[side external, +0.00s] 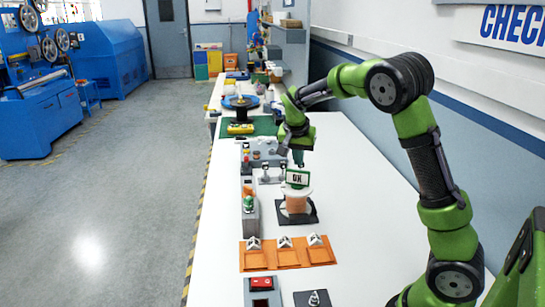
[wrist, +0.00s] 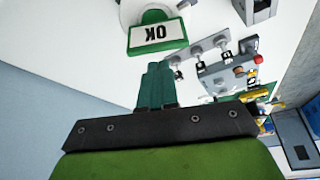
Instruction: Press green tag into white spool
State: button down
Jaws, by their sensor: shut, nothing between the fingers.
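The green tag (side external: 298,178), with a white face reading OK, stands upright at the top of the spool (side external: 297,202). The spool has a white top rim and a copper-coloured body, and sits on a dark square base. My gripper (side external: 298,161) is shut and empty, just above the tag in the side view. In the wrist view the closed green fingers (wrist: 157,66) end a little short of the tag (wrist: 157,35), with a visible gap. Part of the white rim (wrist: 131,10) shows behind the tag there. How deep the tag sits in the spool cannot be told.
An orange mat (side external: 288,253) with several small white pieces lies in front of the spool. The white table is clear to the right.

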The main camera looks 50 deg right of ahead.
jog(key=shift+f, duration=0.95)
dwell(1.3)
jog(key=shift+r, duration=0.15)
notch_tip(320, 180, up, 7)
dwell(0.7)
jog(key=shift+w+r, duration=0.1)
dwell(0.4)
jog(key=s+a+r+n+t+y, duration=0.2)
jog(key=s+a+n+t+y, duration=0.3)
jog(key=s+a, duration=1.6)
jog(key=a+n+y, duration=0.1)
jog(key=n, duration=0.3)
jog(key=shift+a+t, duration=0.2)
jog(key=shift+t, duration=0.1)
